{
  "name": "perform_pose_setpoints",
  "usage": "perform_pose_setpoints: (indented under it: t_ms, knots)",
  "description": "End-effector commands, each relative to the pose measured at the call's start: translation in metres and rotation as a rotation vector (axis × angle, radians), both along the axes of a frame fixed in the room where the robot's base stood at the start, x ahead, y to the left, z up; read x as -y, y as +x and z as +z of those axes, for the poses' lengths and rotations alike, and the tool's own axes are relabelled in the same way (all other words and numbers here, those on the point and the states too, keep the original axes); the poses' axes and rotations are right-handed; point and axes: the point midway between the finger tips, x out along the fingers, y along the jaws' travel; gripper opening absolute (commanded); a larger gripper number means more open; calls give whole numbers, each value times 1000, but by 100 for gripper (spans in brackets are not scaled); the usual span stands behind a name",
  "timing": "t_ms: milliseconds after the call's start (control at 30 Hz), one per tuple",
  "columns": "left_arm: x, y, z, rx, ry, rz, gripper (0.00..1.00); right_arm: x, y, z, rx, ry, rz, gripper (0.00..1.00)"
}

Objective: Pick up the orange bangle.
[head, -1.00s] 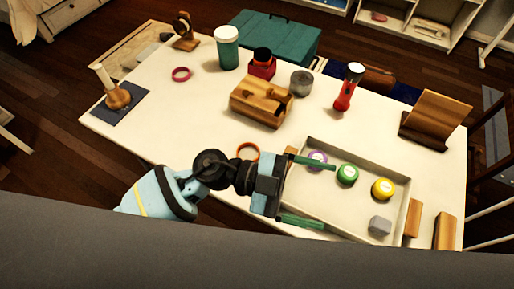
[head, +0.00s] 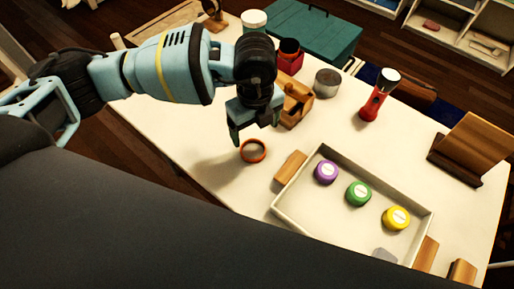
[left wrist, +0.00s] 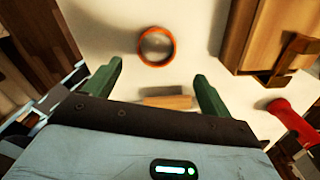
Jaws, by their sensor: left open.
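The orange bangle (head: 262,150) lies flat on the white table, left of the tray; its ring faces up. It also shows in the left wrist view (left wrist: 144,47), ahead of the fingertips and between their lines. My left gripper (head: 255,134) is open and empty, with green fingers pointing down above the table just behind the bangle. Its fingers show apart in the left wrist view (left wrist: 160,75). No contact with the bangle is visible. My right gripper is not in view.
A small wooden block (head: 290,166) lies right of the bangle, beside a shallow tray (head: 352,232) holding purple, green and yellow round items. A wooden box (head: 296,103) stands behind the gripper. A red flashlight (head: 372,104) stands farther right. Table left of the bangle is clear.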

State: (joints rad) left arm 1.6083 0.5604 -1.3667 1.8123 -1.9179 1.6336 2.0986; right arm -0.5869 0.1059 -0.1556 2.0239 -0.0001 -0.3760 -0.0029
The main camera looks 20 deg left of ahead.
Motion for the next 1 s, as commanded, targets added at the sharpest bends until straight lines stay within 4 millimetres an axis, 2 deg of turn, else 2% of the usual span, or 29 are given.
perform_pose_setpoints:
  t_ms: [133,367,567,833,1000]
  knots:
    - [0,0,-4,-2,-1,0,83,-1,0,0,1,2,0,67]
    - [0,-1,-25,-4,-2,-1,83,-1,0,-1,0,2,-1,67]
    - [0,-1,-30,-3,-4,-2,83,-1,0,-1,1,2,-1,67]
    - [-5,-3,-67,-5,-3,-2,83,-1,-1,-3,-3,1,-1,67]
    - [-5,-3,-78,-4,-5,-3,83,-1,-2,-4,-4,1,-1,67]
